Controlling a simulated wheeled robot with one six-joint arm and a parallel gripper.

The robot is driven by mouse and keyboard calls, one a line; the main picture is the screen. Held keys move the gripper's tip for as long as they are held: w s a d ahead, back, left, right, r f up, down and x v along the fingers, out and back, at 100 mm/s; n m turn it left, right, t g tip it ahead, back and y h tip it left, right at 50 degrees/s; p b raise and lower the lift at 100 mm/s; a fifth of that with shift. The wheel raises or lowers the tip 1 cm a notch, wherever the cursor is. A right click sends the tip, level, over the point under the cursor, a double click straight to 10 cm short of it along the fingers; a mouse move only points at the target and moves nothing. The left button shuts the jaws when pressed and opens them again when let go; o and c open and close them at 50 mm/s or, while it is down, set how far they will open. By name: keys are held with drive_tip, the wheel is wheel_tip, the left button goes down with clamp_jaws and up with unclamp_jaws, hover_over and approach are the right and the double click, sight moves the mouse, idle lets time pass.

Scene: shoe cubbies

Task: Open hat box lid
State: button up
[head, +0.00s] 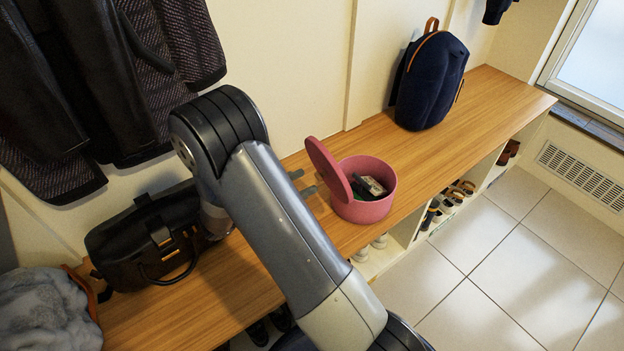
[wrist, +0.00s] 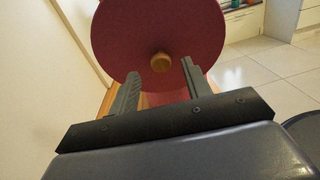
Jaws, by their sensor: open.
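The round pink-red hat box (head: 366,205) stands on the wooden bench top, with small dark and grey items inside. Its lid (head: 328,168) stands tilted up on the box's left side, so the box is open. In the wrist view the lid (wrist: 155,32) faces me as a large disc with a round wooden knob (wrist: 158,62). My gripper (wrist: 162,68) is open, its two fingers apart on either side of the knob as seen there, with nothing held. In the head view my gripper (head: 303,182) is just left of the lid, partly hidden behind my arm.
A black handbag (head: 143,240) and a grey fluffy item (head: 45,312) lie at the bench's left. A navy backpack (head: 431,80) stands farther right. Dark coats (head: 95,85) hang on the wall. Shoes (head: 447,203) sit in cubbies below. Bench between box and backpack is clear.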

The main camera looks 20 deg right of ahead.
sight(323, 174)
drive_tip(key=shift+w+d, duration=0.15)
drive_tip(key=shift+d, duration=1.7)
drive_tip(key=shift+c, duration=0.5)
clamp_jaws()
